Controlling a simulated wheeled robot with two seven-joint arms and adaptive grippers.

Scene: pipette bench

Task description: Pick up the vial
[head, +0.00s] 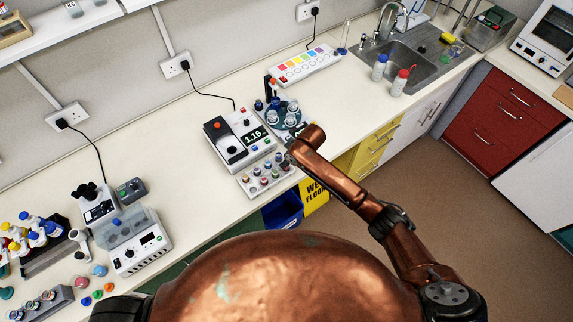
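A light rack (259,187) with several small capped vials (265,181) stands at the bench's front edge, in front of a white device reading 1.16. I cannot tell which vial the task means. My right arm reaches up from the lower right, and its wrist end is over the bench edge, just right of the rack. My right gripper (289,157) is mostly hidden by the wrist; a small dark part shows close to the rack's right end. I cannot see its fingers or anything held. My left gripper is not in view.
The white device (241,140) stands behind the rack. A blue round carousel (285,113) with bottles is close behind my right wrist. A balance-like device (137,245) and bottles (35,235) stand at the left. A sink (405,62) lies far right.

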